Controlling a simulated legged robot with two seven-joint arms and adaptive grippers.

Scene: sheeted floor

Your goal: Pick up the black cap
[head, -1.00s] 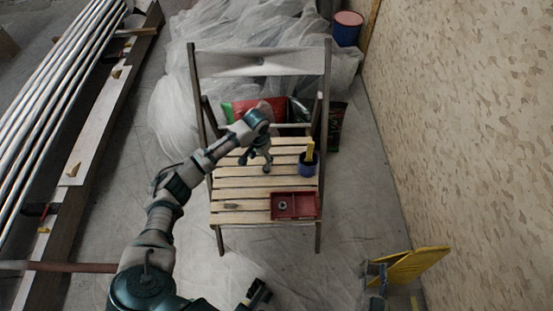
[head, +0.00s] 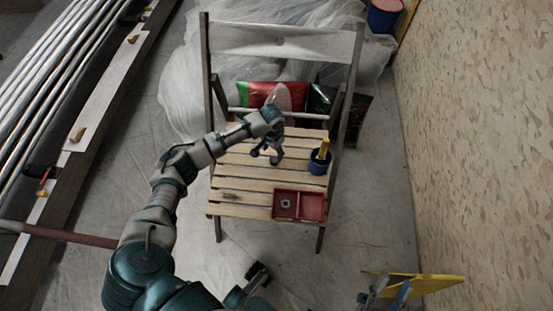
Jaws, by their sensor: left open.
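My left gripper (head: 268,155) is open over the slatted seat of the wooden chair (head: 240,185), fingers pointing down. I see nothing between its fingers; whether it touches the seat is unclear. I cannot clearly make out a black cap. A small round ring-like piece (head: 286,204) lies in the left compartment of the red tray (head: 312,207) at the seat's front right. It may be the cap, but it is too small to tell. What looks like my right gripper (head: 378,290) is at the bottom right, beside a yellow panel; its jaws are unclear.
A dark blue cup (head: 318,167) with a yellow item stands at the seat's right. A small object (head: 231,196) lies at the front left. The chair's backrest (head: 280,40) rises behind. Bags (head: 258,94) lie beyond. A patterned wall (head: 480,150) stands right; metal pipes (head: 50,80) lie left.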

